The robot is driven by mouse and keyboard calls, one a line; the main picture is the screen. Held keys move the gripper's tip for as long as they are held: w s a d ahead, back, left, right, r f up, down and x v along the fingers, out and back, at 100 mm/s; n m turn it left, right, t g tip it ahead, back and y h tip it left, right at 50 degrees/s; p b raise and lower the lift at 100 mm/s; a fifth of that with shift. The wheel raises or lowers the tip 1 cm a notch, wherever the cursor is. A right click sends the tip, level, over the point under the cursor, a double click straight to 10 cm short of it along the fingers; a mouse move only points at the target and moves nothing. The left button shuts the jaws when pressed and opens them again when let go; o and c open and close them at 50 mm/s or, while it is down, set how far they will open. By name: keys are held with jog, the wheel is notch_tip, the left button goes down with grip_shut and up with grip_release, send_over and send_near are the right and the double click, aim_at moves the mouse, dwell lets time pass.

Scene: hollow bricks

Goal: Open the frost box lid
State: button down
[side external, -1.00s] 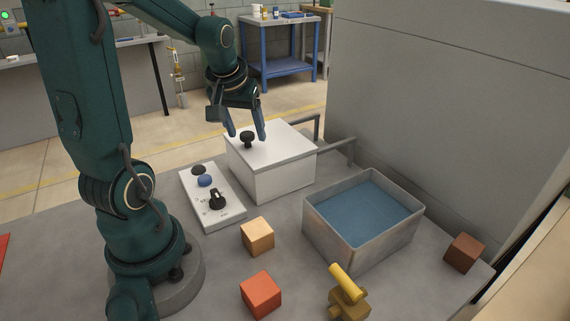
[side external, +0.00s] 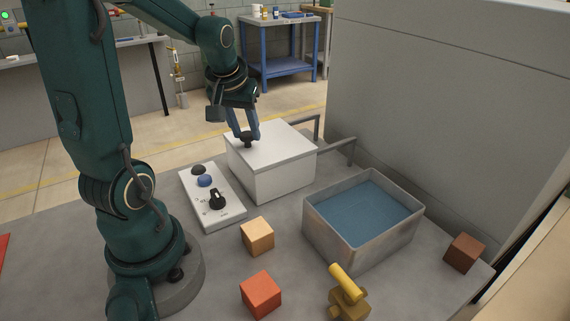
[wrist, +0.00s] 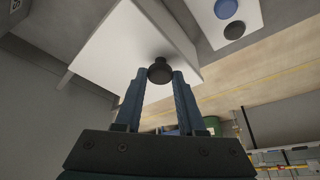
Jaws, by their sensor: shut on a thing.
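The frost box (side external: 285,175) is a white box on the grey table, with its white lid (side external: 282,141) lying flat and closed on top. A black knob (side external: 248,143) stands on the lid near its left edge. My gripper (side external: 247,138) is above the lid with its blue fingers shut on the knob. In the wrist view the knob (wrist: 160,70) is between the two fingertips (wrist: 160,76), and the white lid (wrist: 125,45) lies behind it. The fingertips partly hide the knob in the side view.
A control panel (side external: 228,214) with a blue button and a black dial is left of the box. An open tank of blue water (side external: 365,208) is to its right. Orange (side external: 261,294), tan (side external: 258,235) and brown (side external: 464,252) blocks and a brass valve (side external: 347,290) are around.

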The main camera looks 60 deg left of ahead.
dwell(0.8)
send_near(294, 133)
jog(key=w+a+f, duration=0.1)
jog(key=f, duration=0.2)
jog(key=w+a+f, duration=0.1)
jog(key=shift+w+a+f, duration=0.2)
jog(key=shift+w+a, duration=0.15)
jog(key=c, duration=0.5)
grip_release()
jog(key=shift+v, duration=2.6)
